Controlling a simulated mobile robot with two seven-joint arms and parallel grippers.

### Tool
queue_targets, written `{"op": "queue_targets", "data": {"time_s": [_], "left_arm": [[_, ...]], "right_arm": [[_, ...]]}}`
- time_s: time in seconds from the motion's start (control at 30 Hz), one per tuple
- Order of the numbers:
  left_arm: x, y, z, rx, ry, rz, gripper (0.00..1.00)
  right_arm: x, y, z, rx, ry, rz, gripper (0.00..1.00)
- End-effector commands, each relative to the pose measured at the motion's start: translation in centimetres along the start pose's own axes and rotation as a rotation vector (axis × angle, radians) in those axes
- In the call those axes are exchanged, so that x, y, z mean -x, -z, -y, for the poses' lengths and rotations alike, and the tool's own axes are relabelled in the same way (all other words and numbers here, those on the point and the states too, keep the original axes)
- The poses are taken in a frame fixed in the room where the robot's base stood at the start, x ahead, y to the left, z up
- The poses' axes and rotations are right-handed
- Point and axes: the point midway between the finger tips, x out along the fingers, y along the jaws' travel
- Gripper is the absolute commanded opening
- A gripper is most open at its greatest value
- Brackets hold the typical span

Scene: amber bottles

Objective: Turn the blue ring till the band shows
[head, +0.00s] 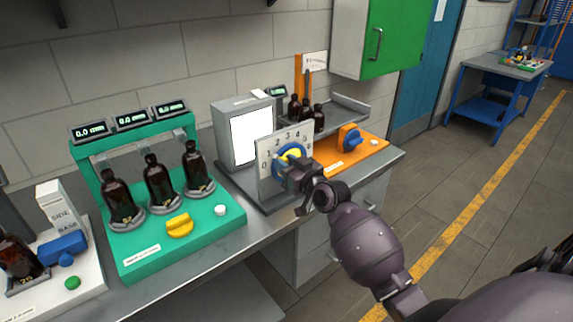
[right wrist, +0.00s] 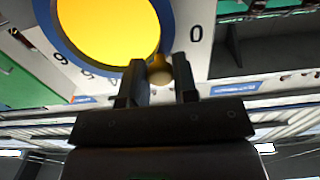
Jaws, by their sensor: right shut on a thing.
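The blue ring (head: 279,163) sits on a white dial plate (head: 264,156) numbered around its upper edge, on a grey stand in the middle of the head view. A yellow face (head: 291,152) fills the ring. In the right wrist view the ring (right wrist: 168,28) surrounds the large yellow face (right wrist: 108,28). A small brass-coloured knob (right wrist: 160,72) is at the ring's edge, near the 0. My right gripper (right wrist: 159,82) is shut on this knob; in the head view the gripper (head: 296,173) covers the ring's lower right. No separate band can be told apart. My left gripper is not in view.
A green station (head: 140,262) with several amber bottles and a yellow knob (head: 179,225) stands left of the dial. A white lit panel (head: 251,136) is behind the dial. The floor at right is clear.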

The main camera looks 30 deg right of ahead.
Motion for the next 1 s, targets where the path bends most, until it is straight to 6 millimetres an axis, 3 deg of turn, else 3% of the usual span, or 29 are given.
{"op": "queue_targets", "data": {"time_s": [0.17, 0.43, 0.63, 0.97, 1.0], "left_arm": [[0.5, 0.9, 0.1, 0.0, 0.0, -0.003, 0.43], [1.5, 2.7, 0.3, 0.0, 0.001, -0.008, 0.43], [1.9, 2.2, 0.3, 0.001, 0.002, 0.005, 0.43], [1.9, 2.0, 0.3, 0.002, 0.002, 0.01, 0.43], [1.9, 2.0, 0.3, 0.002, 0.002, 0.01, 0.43]], "right_arm": [[0.0, 0.6, -0.3, -0.068, -0.001, 0.0, 0.04], [0.0, 1.5, -1.4, -0.321, 0.0, 0.001, 0.04], [0.0, 1.6, -1.8, -0.428, 0.0, -0.001, 0.04], [0.0, 1.5, -1.8, -0.44, 0.0, -0.001, 0.04], [0.0, 1.5, -1.8, -0.44, 0.0, -0.001, 0.33]]}}
